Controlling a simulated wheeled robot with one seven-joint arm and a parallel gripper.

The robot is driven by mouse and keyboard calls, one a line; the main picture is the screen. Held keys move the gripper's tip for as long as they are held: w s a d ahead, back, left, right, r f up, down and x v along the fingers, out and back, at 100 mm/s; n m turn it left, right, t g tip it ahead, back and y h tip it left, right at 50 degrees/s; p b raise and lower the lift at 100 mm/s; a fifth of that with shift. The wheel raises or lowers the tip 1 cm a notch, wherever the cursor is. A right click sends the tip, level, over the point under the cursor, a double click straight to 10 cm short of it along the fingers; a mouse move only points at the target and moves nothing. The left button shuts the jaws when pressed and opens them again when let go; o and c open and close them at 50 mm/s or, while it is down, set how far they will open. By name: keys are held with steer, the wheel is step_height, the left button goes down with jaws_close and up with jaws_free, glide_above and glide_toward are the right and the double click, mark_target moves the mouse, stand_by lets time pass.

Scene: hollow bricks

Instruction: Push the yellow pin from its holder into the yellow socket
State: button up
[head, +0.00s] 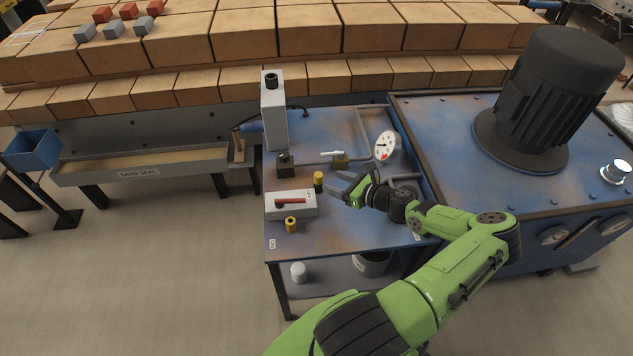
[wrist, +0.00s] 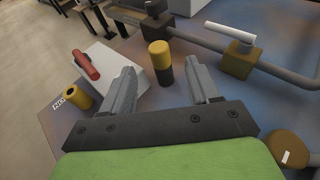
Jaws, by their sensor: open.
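A short yellow cylinder (head: 318,181) with a dark band stands upright on the blue, rust-stained table; I take it as the yellow pin. In the wrist view this banded cylinder (wrist: 160,55) shows just beyond the gap between my fingers. Whether a separate holder is under it, I cannot tell. A yellow hollow piece (head: 290,224) with a dark opening, likely the yellow socket, is at the front of the white box; it also shows in the wrist view (wrist: 77,94). My gripper (head: 337,184) is open and empty, right of the banded cylinder.
The white box (head: 280,211) with a red lever (head: 291,202) is left of my gripper. Behind are a pipe with a white-handled valve (head: 340,160), a dark block (head: 285,168) and a gauge (head: 385,145). The table's front middle (head: 345,229) is clear.

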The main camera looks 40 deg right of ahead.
mark_target(322, 177)
steer(key=b+x, duration=0.2)
steer(key=x, duration=0.5)
steer(key=shift+w+f, duration=0.1)
steer(key=shift+w, duration=0.25)
steer(key=c, duration=1.1)
